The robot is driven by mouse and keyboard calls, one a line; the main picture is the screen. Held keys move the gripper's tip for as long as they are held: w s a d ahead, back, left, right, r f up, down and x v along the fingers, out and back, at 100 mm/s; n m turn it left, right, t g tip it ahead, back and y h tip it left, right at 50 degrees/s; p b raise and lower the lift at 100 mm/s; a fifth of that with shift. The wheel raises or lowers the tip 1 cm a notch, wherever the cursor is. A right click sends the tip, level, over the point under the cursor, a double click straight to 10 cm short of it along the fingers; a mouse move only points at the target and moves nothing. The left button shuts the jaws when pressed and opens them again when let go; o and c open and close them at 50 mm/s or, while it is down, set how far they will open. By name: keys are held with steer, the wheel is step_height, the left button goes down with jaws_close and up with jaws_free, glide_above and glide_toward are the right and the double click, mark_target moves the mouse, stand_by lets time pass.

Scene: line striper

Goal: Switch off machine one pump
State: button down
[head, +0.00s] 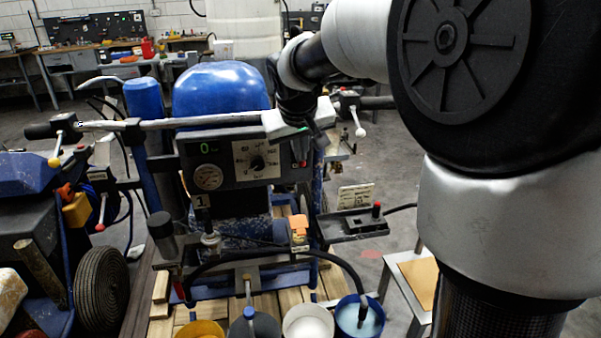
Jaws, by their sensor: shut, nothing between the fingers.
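Machine one is a blue line striper (222,90) with a tag marked "1" (199,201). Its grey control panel (215,151) faces me below the handlebar. The panel bears a round gauge (208,177), a small green display (207,149) and a rotary dial with a dark knob (257,163) on a pale plate. My gripper (301,150) hangs at the panel's right end, in front of the handlebar. It is shut and empty. A small red part (302,163) shows right by its tip; whether they touch I cannot tell. The gripper hides the panel's upper right corner.
Below are an orange box (299,228), a black tray with a red knob (352,223) and several buckets, including a blue one (360,317). Another striper (40,220) stands close on the left. My arm fills the right side. Workbenches (125,66) line the back.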

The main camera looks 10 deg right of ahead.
steer(key=f+b, duration=0.1)
steer(key=f+t+b, duration=0.1)
steer(key=b, duration=0.1)
steer(key=shift+s, duration=0.35)
steer(key=shift+r, duration=0.4)
steer(key=shift+w+p, duration=0.1)
steer(key=shift+p, duration=0.2)
steer(key=shift+w+r+p, duration=0.3)
steer(key=shift+w+p, duration=0.1)
steer(key=shift+w, duration=0.25)
